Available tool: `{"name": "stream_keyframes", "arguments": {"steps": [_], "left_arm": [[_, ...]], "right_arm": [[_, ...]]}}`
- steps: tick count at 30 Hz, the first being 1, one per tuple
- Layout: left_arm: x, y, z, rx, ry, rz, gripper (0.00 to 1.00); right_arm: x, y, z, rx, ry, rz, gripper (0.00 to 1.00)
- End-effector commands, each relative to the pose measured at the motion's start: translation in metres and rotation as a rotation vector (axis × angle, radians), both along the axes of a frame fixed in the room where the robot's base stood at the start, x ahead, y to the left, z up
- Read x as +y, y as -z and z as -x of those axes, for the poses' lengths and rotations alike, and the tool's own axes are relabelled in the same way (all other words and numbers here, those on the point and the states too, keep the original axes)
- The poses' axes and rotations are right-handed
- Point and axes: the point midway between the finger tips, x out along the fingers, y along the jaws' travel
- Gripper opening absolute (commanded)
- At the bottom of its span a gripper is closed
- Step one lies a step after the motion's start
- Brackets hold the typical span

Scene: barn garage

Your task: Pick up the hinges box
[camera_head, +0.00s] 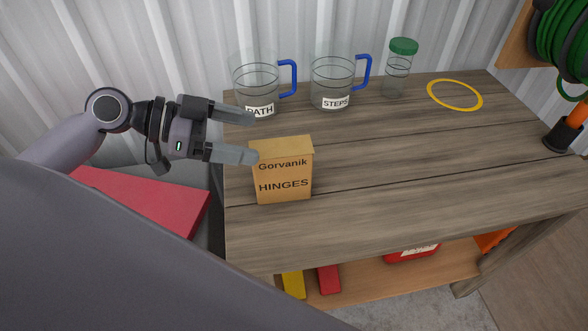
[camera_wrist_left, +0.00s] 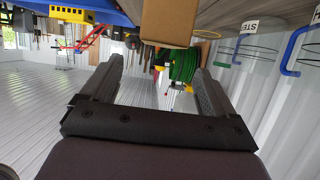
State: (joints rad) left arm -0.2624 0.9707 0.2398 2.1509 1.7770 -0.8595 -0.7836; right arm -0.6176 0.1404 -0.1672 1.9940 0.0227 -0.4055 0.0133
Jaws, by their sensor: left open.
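The hinges box (camera_head: 283,178) is a tan box labelled "Gorvanik HINGES". It stands upright on the wooden workbench (camera_head: 400,185), near its left end. My left gripper (camera_head: 247,137) is open and empty, just left of and behind the box's top in the head view. One fingertip appears close to the box's top left corner; I cannot tell whether it touches. In the left wrist view the picture is upside down, and a tan box face (camera_wrist_left: 168,22) shows at the top, beyond the fingers and not between them. My right gripper is not in view.
Two clear jugs with blue handles, PATH (camera_head: 257,90) and STEPS (camera_head: 331,83), stand behind the box. A green-lidded jar (camera_head: 398,70) and a yellow ring (camera_head: 455,95) are farther right. A red surface (camera_head: 145,200) lies below the left arm. The bench's middle is clear.

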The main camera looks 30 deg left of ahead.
Motion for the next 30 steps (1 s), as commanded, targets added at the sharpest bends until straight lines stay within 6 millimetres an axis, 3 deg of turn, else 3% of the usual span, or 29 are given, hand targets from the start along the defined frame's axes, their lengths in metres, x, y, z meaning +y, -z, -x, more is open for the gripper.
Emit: {"name": "stream_keyframes", "arguments": {"steps": [1, 5, 20, 30], "left_arm": [[0.0, 0.011, 0.0, 0.0, -0.001, 0.0, 0.88], [-0.001, 0.016, -0.001, 0.0, -0.001, 0.0, 0.88], [-0.019, 0.023, -0.014, -0.001, -0.004, 0.002, 0.88], [-0.047, 0.035, -0.032, -0.001, -0.004, 0.004, 0.88]], "right_arm": [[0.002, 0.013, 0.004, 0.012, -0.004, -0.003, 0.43], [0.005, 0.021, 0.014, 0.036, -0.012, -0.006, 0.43], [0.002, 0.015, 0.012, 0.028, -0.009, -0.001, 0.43], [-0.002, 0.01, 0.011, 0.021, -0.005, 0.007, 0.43]]}}
